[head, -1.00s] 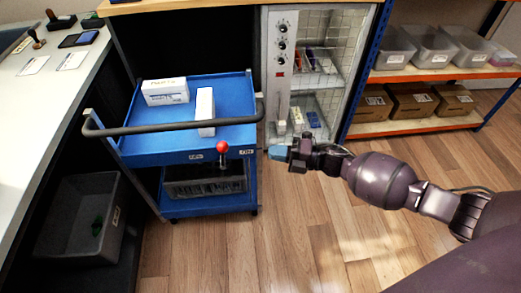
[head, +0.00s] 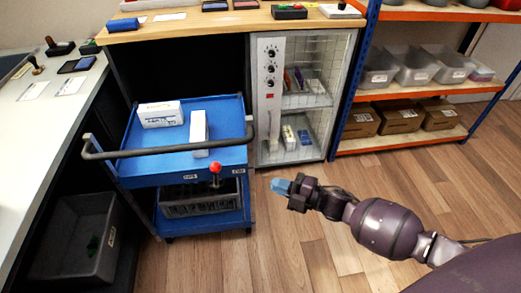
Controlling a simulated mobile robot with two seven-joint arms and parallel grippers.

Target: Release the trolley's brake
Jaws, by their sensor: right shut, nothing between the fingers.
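The blue trolley (head: 128,172) stands left of centre with a dark push bar (head: 170,150) across its near side. Its brake lever with a red ball knob (head: 215,168) stands at the near edge of the top deck, between two small labels. The knob is nearer the right label. My right gripper (head: 281,186) is shut and empty, with blue fingertips pointing left. It is to the right of the trolley and apart from the red knob. My left gripper is not in view.
Two white boxes, one lying (head: 161,114) and one narrow (head: 199,127), are on the trolley's top deck. A dark crate (head: 200,206) is on its lower shelf. A wire-fronted cabinet (head: 270,130) stands behind right. The wooden floor (head: 300,250) is open in front.

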